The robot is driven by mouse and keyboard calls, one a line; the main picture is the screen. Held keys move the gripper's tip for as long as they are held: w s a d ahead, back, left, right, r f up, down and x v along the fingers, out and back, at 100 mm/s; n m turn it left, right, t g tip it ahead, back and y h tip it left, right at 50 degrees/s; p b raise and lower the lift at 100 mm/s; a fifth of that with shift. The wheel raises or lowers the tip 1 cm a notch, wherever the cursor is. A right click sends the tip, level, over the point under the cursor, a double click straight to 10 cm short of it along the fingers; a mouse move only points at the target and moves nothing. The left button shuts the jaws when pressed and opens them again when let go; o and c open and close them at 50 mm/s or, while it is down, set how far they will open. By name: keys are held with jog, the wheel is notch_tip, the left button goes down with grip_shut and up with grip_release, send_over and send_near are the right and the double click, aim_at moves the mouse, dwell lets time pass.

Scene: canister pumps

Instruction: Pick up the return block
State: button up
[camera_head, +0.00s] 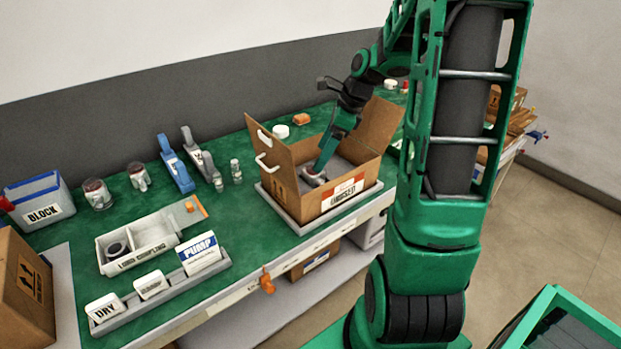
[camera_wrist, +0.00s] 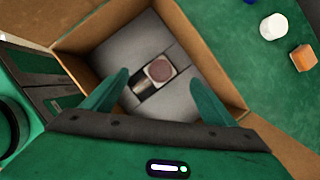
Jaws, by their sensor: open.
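An open cardboard carton (camera_head: 283,183) stands on the green bench; its rim also shows in the wrist view (camera_wrist: 85,27).
The carton's raised flaps and walls surround my gripper. An orange block (camera_head: 302,119) and a white round cap (camera_head: 281,131) lie behind the carton. A bin labelled BLOCK (camera_head: 42,201) stands far left. A compartment tray (camera_head: 150,240) and label cards are at the front left.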

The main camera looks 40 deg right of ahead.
aim_at(318, 178)
jog(key=shift+x, duration=3.45)
jog(key=shift+d, duration=0.15)
jog(key=c, duration=1.4)
